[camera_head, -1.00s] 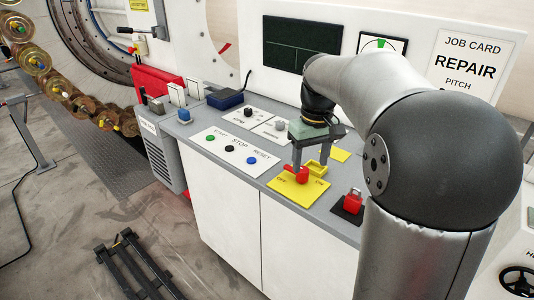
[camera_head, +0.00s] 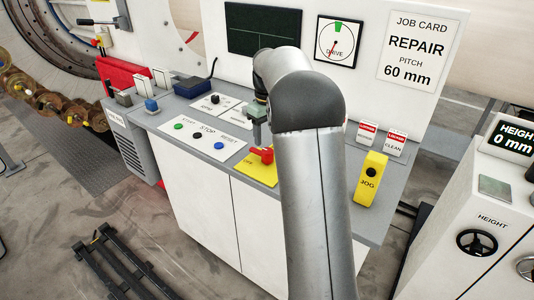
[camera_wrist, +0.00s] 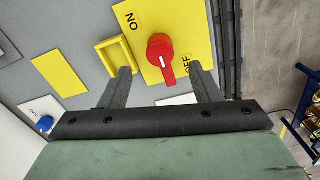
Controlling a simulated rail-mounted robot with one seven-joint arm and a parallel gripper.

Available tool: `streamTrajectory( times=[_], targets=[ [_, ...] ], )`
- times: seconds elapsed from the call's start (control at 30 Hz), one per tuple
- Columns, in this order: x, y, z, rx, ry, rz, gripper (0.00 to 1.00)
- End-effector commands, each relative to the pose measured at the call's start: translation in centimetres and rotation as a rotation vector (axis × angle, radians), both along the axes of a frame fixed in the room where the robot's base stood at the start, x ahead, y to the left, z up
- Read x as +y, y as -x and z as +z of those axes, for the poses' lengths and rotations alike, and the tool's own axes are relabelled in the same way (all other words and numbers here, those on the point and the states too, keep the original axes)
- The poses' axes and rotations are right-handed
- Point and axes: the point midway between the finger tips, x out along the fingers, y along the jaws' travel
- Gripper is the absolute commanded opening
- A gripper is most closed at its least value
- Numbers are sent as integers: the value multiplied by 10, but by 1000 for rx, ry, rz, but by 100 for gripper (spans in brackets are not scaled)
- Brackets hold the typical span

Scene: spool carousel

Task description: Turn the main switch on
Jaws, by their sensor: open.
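The main switch is a red rotary handle (camera_wrist: 161,52) on a yellow plate (camera_wrist: 185,15) marked ON and OFF in the wrist view. The handle's narrow end points toward the gripper, on the OFF side. In the head view, the red handle (camera_head: 262,153) and yellow plate (camera_head: 256,173) sit at the console's front edge, partly hidden by my arm. My gripper (camera_wrist: 162,85) is open and empty, with one finger on either side of the handle's narrow end in the picture; the gap in depth is unclear. In the head view my gripper (camera_head: 258,133) is just above the switch.
A raised yellow frame (camera_wrist: 103,49) stands beside the switch plate, close to one finger. Start, stop and reset buttons (camera_head: 203,140) lie left of the switch. A yellow jog box (camera_head: 371,180) and two red-and-white tags (camera_head: 397,142) are to the right, beyond my arm.

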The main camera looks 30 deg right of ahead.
Motion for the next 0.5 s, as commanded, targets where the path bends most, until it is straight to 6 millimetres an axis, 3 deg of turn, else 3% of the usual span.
streamTrajectory(
  times=[0.2,0.5],
  targets=[
    [0,1,-45,3,-1,0,57],
    [0,0,-77,0,-1,-1,57]
  ],
)
